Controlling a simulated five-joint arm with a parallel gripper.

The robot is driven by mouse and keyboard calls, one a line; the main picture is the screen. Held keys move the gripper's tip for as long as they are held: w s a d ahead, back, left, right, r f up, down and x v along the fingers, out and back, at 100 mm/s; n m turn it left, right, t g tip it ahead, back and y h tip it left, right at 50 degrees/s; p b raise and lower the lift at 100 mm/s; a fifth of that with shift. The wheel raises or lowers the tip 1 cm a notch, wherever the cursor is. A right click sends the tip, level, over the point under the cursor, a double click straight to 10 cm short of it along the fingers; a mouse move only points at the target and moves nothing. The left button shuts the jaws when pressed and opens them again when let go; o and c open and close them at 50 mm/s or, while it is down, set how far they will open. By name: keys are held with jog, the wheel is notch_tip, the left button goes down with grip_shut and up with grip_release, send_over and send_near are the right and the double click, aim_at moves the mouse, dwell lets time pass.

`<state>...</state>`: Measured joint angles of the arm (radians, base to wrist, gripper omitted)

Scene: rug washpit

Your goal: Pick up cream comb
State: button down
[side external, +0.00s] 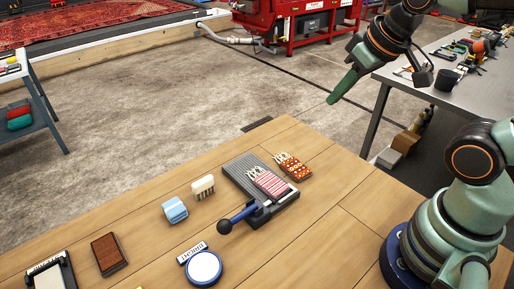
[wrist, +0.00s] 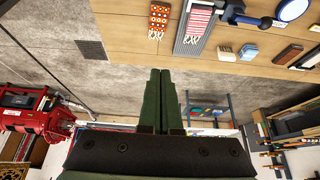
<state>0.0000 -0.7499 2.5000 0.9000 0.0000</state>
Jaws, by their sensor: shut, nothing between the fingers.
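The cream comb (side external: 203,187) is a small block with dark slots along it, on the wooden table (side external: 145,203), behind and to the right of a light blue block (side external: 175,210). It is also in the wrist view (wrist: 224,48), near the table's edge and beside the blue block. My gripper (side external: 332,101) is high up at the upper right of the side view, well away from the comb. In the wrist view its two green fingers (wrist: 160,72) are together with nothing between them.
A grey board (side external: 240,178) with a blue-handled clamp holds a red-striped swatch (side external: 271,184). An orange dotted swatch (side external: 293,168) lies beside it. A brown brush (side external: 109,254) and a round blue-rimmed white disc (side external: 204,268) lie nearer. A grey bench (side external: 440,96) stands at right.

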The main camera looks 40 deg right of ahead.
jog(key=c, duration=0.7)
grip_release()
jog(key=n+g, duration=0.6)
jog(key=n, duration=1.2)
send_over(202, 180)
notch_tip(202, 180, down, 12)
jog(key=shift+s+f, duration=0.15)
jog(key=shift+f, duration=0.15)
notch_tip(202, 180, down, 11)
jog(key=shift+f, duration=0.15)
